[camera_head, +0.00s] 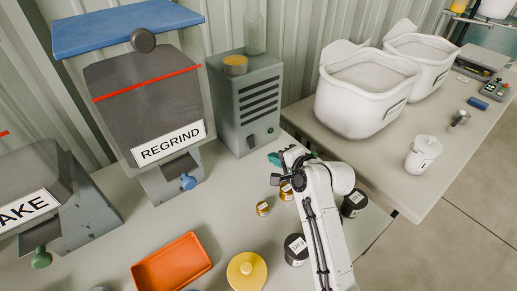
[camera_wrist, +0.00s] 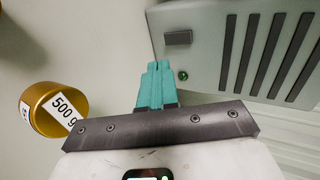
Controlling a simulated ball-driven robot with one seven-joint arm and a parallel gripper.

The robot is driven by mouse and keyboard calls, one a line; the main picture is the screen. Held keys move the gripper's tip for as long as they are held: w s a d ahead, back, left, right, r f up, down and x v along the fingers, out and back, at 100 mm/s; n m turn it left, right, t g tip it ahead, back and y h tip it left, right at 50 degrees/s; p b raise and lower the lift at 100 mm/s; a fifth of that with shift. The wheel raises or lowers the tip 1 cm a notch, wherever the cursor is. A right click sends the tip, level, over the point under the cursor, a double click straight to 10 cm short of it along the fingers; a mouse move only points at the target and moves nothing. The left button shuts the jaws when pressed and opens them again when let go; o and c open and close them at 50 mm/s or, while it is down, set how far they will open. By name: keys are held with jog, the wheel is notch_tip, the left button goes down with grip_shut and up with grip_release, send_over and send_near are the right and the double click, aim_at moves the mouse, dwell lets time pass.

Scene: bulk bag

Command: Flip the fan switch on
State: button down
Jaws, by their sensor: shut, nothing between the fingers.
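The grey vented box (camera_head: 245,100) stands at the back of the table, right of the REGRIND bin. It fills the upper right of the wrist view (camera_wrist: 208,62). A small dark block (camera_wrist: 178,38), which looks like its switch, sits on its face with a small round green spot (camera_wrist: 183,76) beside it. In the head view the dark block (camera_head: 250,140) is small, and its position cannot be told. My gripper (camera_wrist: 157,67) has teal fingers, shut and empty, just in front of the box near the green spot. In the head view my gripper (camera_head: 275,159) is low before the box.
A gold 500 g weight (camera_wrist: 50,108) lies left of my fingers. Other weights (camera_head: 296,249), an orange tray (camera_head: 172,264) and a yellow lid (camera_head: 246,271) are nearer on the table. The REGRIND bin (camera_head: 140,100) stands left; white tubs (camera_head: 360,95) are right.

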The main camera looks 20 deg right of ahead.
aim_at(253, 147)
jog(key=x, duration=0.6)
jog(key=r+x, duration=0.1)
jog(key=x, duration=0.2)
jog(key=shift+w+a+p, duration=0.1)
jog(key=shift+w+p, duration=0.15)
jog(key=shift+p, duration=0.05)
jog(key=shift+f, duration=0.1)
jog(key=shift+w+a+f+t+b, duration=0.1)
jog(key=shift+w+f+t+b, duration=0.2)
jog(key=shift+b, duration=0.8)
jog(key=shift+s+r+p, duration=0.1)
jog(key=shift+r+p, duration=0.2)
jog(key=shift+p, duration=0.1)
jog(key=shift+r+p, duration=0.8)
jog(key=shift+r, duration=0.05)
jog(key=shift+f, duration=0.1)
